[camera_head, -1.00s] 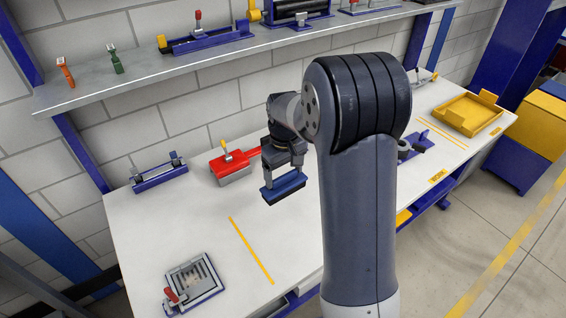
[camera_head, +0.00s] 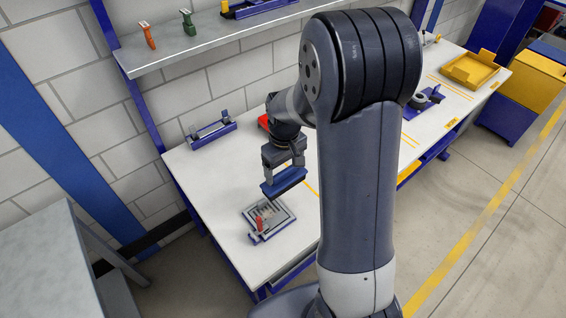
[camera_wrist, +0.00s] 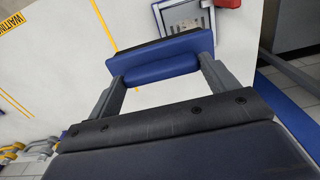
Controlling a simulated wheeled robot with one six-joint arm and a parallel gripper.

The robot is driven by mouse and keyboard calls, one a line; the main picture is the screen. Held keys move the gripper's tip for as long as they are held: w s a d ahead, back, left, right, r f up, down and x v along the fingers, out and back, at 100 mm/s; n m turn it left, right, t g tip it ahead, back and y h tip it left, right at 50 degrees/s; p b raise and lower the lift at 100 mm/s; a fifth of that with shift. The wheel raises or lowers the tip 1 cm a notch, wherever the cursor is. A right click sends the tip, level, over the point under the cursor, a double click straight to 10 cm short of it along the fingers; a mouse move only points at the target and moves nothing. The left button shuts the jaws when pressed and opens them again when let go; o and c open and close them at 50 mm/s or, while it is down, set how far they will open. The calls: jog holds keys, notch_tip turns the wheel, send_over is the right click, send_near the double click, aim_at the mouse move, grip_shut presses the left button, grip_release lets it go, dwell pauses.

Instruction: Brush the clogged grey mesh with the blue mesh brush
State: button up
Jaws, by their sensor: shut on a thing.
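My gripper (camera_head: 286,170) is shut on the blue mesh brush (camera_head: 284,183) and holds it above the white bench. The brush also shows in the wrist view (camera_wrist: 162,66), between the two fingers, with its dark bristle side facing away. The grey mesh (camera_head: 266,216) lies in a framed plate with a red clamp (camera_head: 260,222), near the bench's front left end. The brush is above and just beyond the mesh, apart from it as far as I can tell. In the wrist view a corner of the mesh plate (camera_wrist: 181,14) shows past the brush, partly hidden.
A blue rack (camera_head: 211,132) stands at the bench's back left. A red tool (camera_head: 264,122) is partly hidden behind my arm. A yellow tray (camera_head: 470,70) sits at the far right end. A shelf (camera_head: 200,45) hangs above. The bench around the mesh is clear.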

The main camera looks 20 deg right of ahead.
aim_at(285, 179)
jog(key=shift+f+b, duration=1.8)
jog(key=shift+f, duration=0.7)
jog(key=shift+f, duration=0.1)
jog(key=shift+f+b, duration=1.15)
jog(key=shift+f, duration=0.25)
jog(key=shift+f+b, duration=0.85)
jog(key=shift+f, duration=0.2)
